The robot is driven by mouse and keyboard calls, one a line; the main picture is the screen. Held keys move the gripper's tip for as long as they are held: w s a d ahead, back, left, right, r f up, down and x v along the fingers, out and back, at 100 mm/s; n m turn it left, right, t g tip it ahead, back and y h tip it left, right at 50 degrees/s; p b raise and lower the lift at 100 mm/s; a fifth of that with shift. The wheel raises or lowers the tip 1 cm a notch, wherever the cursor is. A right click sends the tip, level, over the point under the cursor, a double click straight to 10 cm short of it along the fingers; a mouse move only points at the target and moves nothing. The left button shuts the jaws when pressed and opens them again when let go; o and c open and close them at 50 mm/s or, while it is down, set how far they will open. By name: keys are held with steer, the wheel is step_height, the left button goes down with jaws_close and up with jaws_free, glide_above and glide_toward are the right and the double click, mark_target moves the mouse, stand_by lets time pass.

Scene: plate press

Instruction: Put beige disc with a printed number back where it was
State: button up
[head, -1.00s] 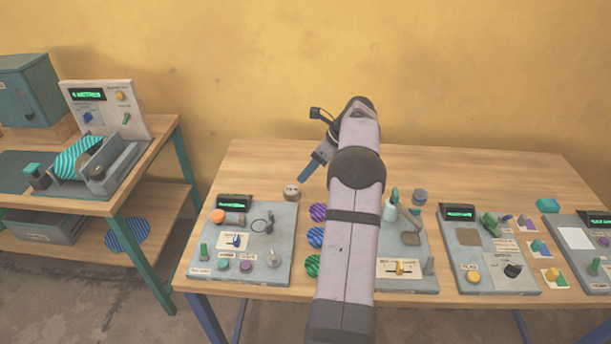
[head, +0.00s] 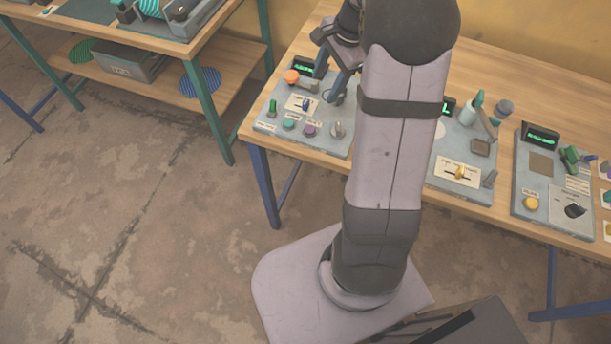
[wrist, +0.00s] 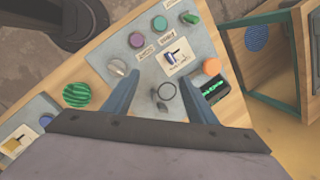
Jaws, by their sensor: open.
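I cannot make out the beige disc with a printed number in either view now; my arm and gripper cover the table behind the left panel. My gripper (head: 330,84) is open, its two blue-grey fingers pointing down over the left grey panel (head: 268,122). In the wrist view the fingers (wrist: 157,77) are spread apart with nothing held between them. Below them lies the panel with a dark ring-shaped part (wrist: 166,91). An orange disc (head: 292,76) is on the panel beside the gripper; it also shows in the wrist view (wrist: 211,66).
The panel carries a green lever (head: 272,108), a blue switch (head: 306,104), knobs and a lit display (wrist: 213,89). A green striped disc (wrist: 77,94) lies beside it. More panels stand to the right. A shelf at left holds a blue striped disc (head: 200,82).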

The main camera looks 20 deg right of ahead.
steer(key=s+a+f+n+g+h, duration=0.1)
steer(key=s+a+f+n, duration=0.1)
steer(key=s+a+n, duration=0.5)
steer(key=s+a+f+n+g+h, duration=0.1)
steer(key=s+a+f+n, duration=0.1)
steer(key=s+a+n, duration=0.5)
steer(key=s+n, duration=0.3)
steer(key=s, duration=0.3)
steer(key=shift+s+a+f, duration=0.25)
steer(key=shift+a, duration=0.1)
steer(key=shift+f, duration=0.1)
step_height(320, 180, down, 12)
steer(key=b, duration=1.2)
